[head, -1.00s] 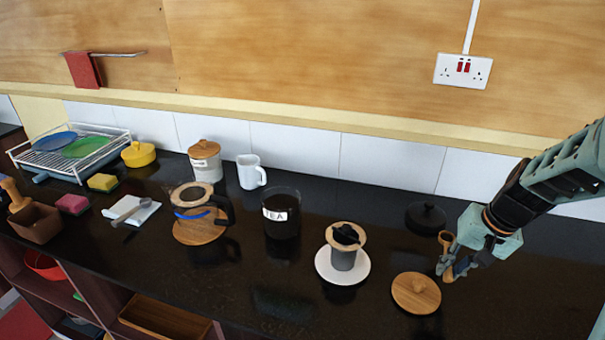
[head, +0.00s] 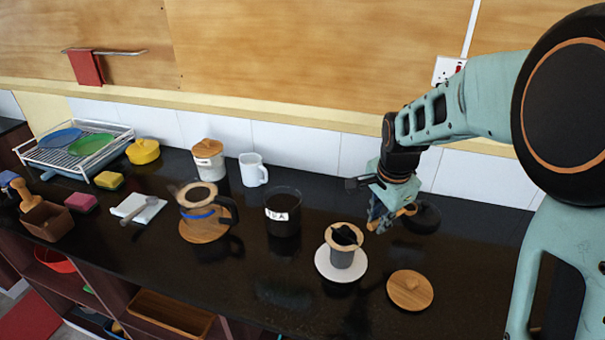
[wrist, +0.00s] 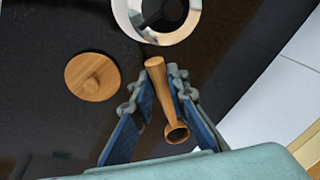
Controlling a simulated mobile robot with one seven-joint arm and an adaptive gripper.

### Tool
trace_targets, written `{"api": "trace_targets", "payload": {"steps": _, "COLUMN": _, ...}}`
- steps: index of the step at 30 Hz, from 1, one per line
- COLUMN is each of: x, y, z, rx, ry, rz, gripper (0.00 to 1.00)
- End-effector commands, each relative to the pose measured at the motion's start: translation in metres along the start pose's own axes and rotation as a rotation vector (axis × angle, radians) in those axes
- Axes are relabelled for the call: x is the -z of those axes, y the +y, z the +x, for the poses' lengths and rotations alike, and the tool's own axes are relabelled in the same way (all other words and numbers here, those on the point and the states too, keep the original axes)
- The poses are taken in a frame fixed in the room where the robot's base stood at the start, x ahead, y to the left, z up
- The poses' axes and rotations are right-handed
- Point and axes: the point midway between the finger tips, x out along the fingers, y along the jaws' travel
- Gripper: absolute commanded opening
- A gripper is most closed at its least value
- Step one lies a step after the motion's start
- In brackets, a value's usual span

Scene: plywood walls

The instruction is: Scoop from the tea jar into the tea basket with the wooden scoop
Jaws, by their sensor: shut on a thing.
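My gripper (head: 388,207) is shut on the wooden scoop (head: 408,209), behind and right of the white saucer. In the wrist view the scoop (wrist: 157,88) lies between the blue finger pads, its handle pointing away and its hollow bowl near my palm. The black tea jar (head: 283,213), labelled TEA, stands open at the middle of the counter, left of my gripper; its contents are too dark to tell. A grey cup-like basket with a wooden collar (head: 342,257) stands on the white saucer (head: 320,265). I cannot tell for sure that it is the tea basket.
A wooden knobbed lid (head: 410,290) lies at the front right. A black round item (head: 427,217) sits behind my gripper. A glass teapot (head: 205,212) on a wooden trivet, a white mug (head: 252,170) and a white canister (head: 207,163) stand to the left. The front middle counter is clear.

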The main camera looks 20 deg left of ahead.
Motion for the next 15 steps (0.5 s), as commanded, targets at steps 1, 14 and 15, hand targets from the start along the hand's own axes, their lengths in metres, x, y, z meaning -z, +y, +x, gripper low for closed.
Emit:
{"api": "trace_targets", "payload": {"steps": 1, "x": -0.006, "y": -0.010, "z": -0.007, "rx": -0.004, "ry": 0.006, "rz": 0.029, "gripper": 0.00}}
{"api": "trace_targets", "payload": {"steps": 14, "x": -0.063, "y": -0.076, "z": -0.045, "rx": -0.057, "ry": 0.075, "rz": 0.404, "gripper": 0.00}}
{"api": "trace_targets", "payload": {"steps": 15, "x": -0.070, "y": -0.082, "z": -0.050, "rx": -0.062, "ry": 0.082, "rz": 0.442, "gripper": 0.00}}
